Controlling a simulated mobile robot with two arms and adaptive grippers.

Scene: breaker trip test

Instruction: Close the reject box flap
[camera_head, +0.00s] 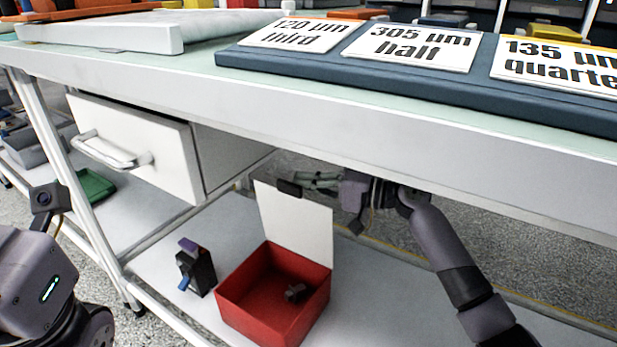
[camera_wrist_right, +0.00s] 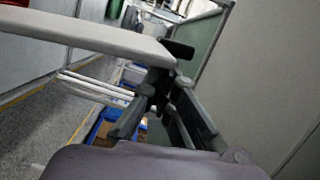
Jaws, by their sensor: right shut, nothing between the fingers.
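The reject box (camera_head: 270,302) is an open red box on the lower shelf, with a small dark part (camera_head: 298,292) inside. Its white flap (camera_head: 296,228) stands up from the back edge, open, with a black tab (camera_head: 289,187) at its top. My right gripper (camera_head: 316,183) is shut and empty, just behind the flap's top right edge; I cannot tell whether it touches. In the right wrist view, the flap (camera_wrist_right: 95,32) reaches in from the left with its black tab (camera_wrist_right: 178,49) close to the dark gripper fingers (camera_wrist_right: 165,88). My left gripper is out of view.
The bench top (camera_head: 380,108) hangs above the box and the right arm. A white drawer (camera_head: 140,150) is under the bench at the left. A black device (camera_head: 196,268) stands left of the box. The shelf right of the box is clear.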

